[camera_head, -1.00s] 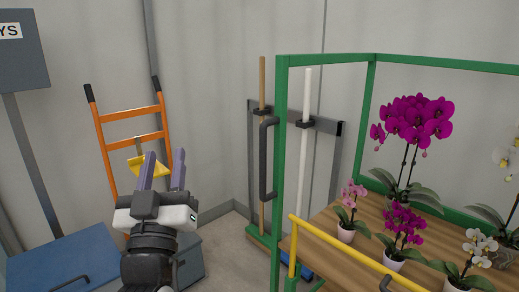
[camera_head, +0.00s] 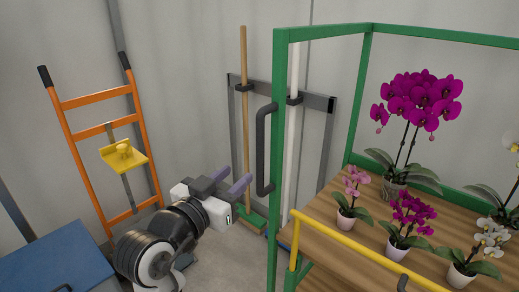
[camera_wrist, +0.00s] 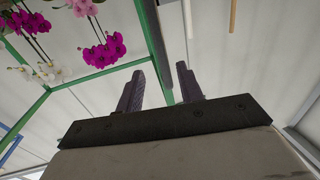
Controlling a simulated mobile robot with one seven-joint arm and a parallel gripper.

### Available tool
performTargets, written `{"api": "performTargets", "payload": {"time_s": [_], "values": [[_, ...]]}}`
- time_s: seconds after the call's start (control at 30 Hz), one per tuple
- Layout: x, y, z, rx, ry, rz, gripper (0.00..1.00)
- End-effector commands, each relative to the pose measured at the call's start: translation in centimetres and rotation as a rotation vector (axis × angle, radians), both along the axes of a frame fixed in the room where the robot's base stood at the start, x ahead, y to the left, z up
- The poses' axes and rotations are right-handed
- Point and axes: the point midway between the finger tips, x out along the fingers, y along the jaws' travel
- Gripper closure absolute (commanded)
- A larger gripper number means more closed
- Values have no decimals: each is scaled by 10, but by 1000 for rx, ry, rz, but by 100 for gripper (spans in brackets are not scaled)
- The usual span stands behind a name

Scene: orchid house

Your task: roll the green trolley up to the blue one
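The green trolley (camera_head: 281,150) stands at the right in the head view, a green frame around a wooden shelf with orchids. A black upright handle (camera_head: 262,150) is fixed to its near left post. My gripper (camera_head: 238,178) is just left of the handle, apart from it in the picture, with its two purple-grey fingers spread and nothing between them. In the wrist view my gripper (camera_wrist: 158,80) is also open, with the trolley's green frame (camera_wrist: 100,75) beyond it. The blue trolley cannot be made out in the head view; a thin blue edge (camera_wrist: 10,148) at the wrist view's left is unclear.
A yellow bar (camera_head: 350,252) crosses the trolley's near side. An orange hand truck (camera_head: 84,150) leans on the wall at the left, above a blue chest (camera_head: 60,262). A broom (camera_head: 245,110) and a white pole hang on a wall rack behind the handle. Some grey floor is clear.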

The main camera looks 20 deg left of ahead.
Motion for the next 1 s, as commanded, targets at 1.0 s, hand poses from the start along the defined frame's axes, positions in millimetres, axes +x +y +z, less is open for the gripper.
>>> {"api": "performTargets", "payload": {"time_s": [1.0], "values": [[114, -17, 0, 1, -2, 1, 66]]}}
